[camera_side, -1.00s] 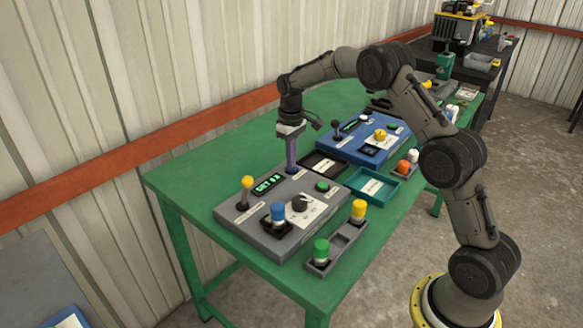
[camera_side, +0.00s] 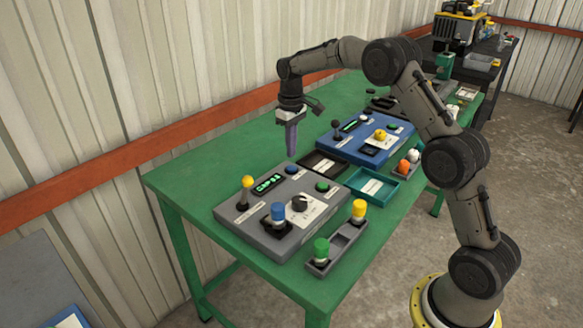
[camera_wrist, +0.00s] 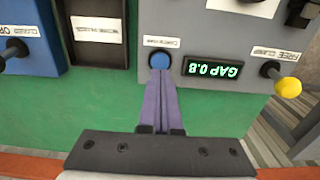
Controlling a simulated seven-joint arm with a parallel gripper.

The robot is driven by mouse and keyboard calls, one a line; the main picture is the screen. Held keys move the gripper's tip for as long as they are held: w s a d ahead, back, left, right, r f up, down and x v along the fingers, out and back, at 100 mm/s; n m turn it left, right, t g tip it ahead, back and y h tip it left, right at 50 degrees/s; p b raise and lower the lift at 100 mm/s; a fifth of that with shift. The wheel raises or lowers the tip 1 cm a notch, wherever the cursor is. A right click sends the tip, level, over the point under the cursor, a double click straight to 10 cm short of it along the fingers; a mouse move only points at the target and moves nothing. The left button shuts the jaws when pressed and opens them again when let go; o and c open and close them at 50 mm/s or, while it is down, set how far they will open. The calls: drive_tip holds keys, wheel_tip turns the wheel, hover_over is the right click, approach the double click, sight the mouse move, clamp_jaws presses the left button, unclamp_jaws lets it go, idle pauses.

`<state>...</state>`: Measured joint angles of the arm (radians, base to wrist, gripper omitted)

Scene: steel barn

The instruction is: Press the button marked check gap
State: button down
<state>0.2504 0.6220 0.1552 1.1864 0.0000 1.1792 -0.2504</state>
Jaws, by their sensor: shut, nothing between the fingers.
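The grey panel (camera_side: 252,235) lies on the green table. It carries a blue button (camera_side: 292,170) near its back edge, also seen in the wrist view (camera_wrist: 159,59) with a small white label (camera_wrist: 163,43) too blurred to read surely. Beside the button, the green-lit display (camera_wrist: 214,69) reads GAP 0.8, upside down in the wrist view. My gripper (camera_side: 292,152) is shut and empty, its purple fingers pointing down above and slightly behind the blue button, apart from it. In the wrist view the fingertips (camera_wrist: 159,73) overlap the button's lower edge.
The grey panel also has a yellow-knobbed lever (camera_side: 247,182), a green button (camera_side: 322,186), a black dial (camera_side: 300,203) and a blue-capped part (camera_side: 278,210). A blue panel (camera_side: 350,142), a dark tray (camera_side: 322,165), a teal tray (camera_side: 372,186) and a grey holder (camera_side: 338,245) stand nearby.

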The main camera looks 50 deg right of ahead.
wheel_tip(320, 180, up, 3)
drive_tip(key=shift+r, duration=0.2)
idle(0.7)
wheel_tip(320, 180, up, 6)
drive_tip(key=r+t, duration=0.1)
hover_over(290, 168)
drive_tip(key=a, duration=0.2)
drive_tip(key=s+a+r+t, duration=0.1)
drive_tip(key=s+a+r, duration=0.2)
drive_tip(key=s+r, duration=0.25)
drive_tip(key=s+a+r+n+t, duration=0.1)
drive_tip(key=s+a+r, duration=0.15)
drive_tip(key=s, duration=0.35)
drive_tip(key=s+a+r+t, duration=0.1)
drive_tip(key=s+a+r, duration=0.1)
drive_tip(key=s+r, duration=0.25)
drive_tip(key=s+a+f+t, duration=0.1)
drive_tip(key=s+f, duration=0.1)
drive_tip(key=s, duration=0.5)
drive_tip(key=s+a+f+t, duration=0.1)
drive_tip(key=s+a, duration=0.1)
drive_tip(key=s, duration=0.5)
drive_tip(key=s+f, duration=0.6)
drive_tip(key=f, duration=0.2)
drive_tip(key=shift+a+f+m, duration=0.15)
drive_tip(key=shift+f+m, duration=0.15)
drive_tip(key=shift+m, duration=0.1)
